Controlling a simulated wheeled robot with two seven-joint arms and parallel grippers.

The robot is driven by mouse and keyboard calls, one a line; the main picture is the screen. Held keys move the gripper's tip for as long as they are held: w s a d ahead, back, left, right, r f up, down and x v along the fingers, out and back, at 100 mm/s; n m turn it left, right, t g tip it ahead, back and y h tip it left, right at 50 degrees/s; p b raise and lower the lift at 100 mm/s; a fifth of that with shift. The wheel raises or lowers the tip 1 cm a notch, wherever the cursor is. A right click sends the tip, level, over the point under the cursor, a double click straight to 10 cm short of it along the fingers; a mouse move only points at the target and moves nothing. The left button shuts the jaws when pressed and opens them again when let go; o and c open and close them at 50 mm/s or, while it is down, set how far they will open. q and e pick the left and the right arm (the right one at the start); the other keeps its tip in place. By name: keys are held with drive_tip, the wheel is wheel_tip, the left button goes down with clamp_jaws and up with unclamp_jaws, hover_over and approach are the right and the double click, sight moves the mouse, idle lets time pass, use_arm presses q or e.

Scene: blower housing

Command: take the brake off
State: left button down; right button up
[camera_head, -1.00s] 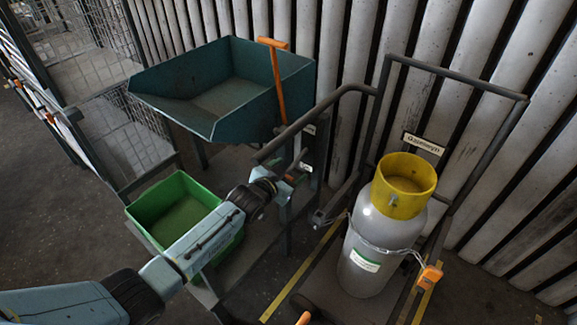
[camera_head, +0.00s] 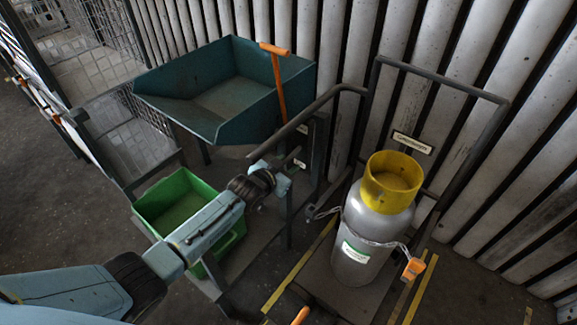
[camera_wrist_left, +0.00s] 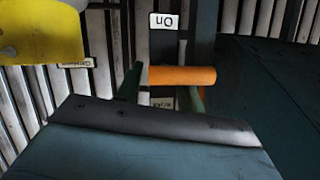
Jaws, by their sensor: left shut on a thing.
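In the left wrist view an orange cylindrical handle (camera_wrist_left: 195,76) lies across the fingers of my left gripper (camera_wrist_left: 162,88). The green fingers are shut on it, in front of a dark upright. A white plate reading "On" (camera_wrist_left: 164,21) shows upside down beside it, and a second label (camera_wrist_left: 162,102) is partly hidden by the handle and fingers. In the head view my left gripper (camera_head: 285,181) is at the dark post beside the teal hopper (camera_head: 172,112). The held handle is hidden there by my gripper. My right gripper is out of view.
An orange T-handled lever (camera_head: 276,70) stands at the hopper. A green bin (camera_head: 160,200) sits under my left forearm. A grey cylinder with a yellow collar (camera_head: 365,225) stands on a trolley at right. A corrugated wall (camera_head: 520,180) closes the back.

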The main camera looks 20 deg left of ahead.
use_arm(q)
drive_tip(key=shift+s+d, duration=0.45)
drive_tip(key=shift+d, duration=0.1)
drive_tip(key=shift+w+a+f, duration=0.1)
drive_tip(key=shift+a+f, duration=0.2)
drive_tip(key=shift+a, duration=0.05)
drive_tip(key=shift+d, duration=0.25)
drive_tip(key=c, duration=1.6)
unclamp_jaws()
drive_tip(key=shift+a, duration=0.15)
drive_tip(key=o, duration=1.3)
drive_tip(key=shift+w+r, duration=0.1)
drive_tip(key=shift+r, duration=0.15)
